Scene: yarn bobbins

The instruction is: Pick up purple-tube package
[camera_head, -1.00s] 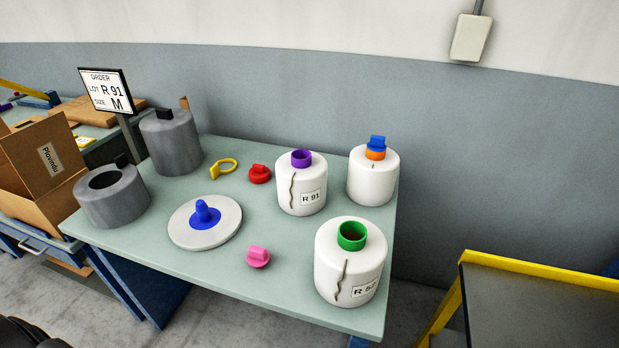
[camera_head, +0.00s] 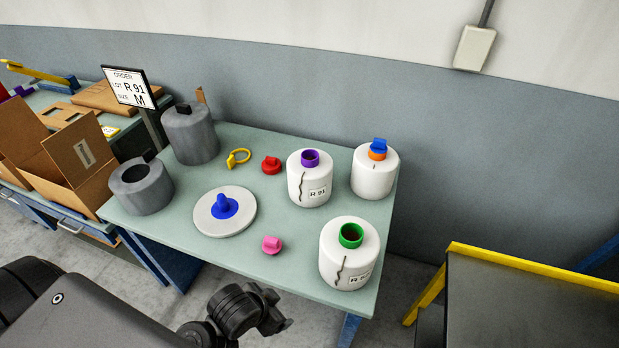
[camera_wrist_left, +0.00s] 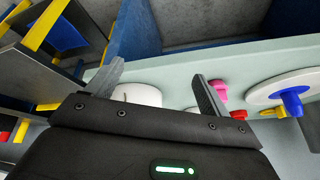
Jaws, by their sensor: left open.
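The purple-tube package (camera_head: 310,188) is a white bobbin with a purple tube on top, a wavy dark line and an "R 91" label. It stands upright on the green-grey table between the red plug (camera_head: 271,165) and the orange-tube package (camera_head: 375,175). My left gripper (camera_head: 276,312) is low in front of the table, well apart from the package. In the left wrist view its two fingers (camera_wrist_left: 158,82) are spread with nothing held. A white package (camera_wrist_left: 137,95) shows beyond them; its tube is hidden. My right gripper is not in view.
The green-tube package (camera_head: 347,255) stands near the front right corner. A yellow-railed table (camera_head: 530,270) is at right.

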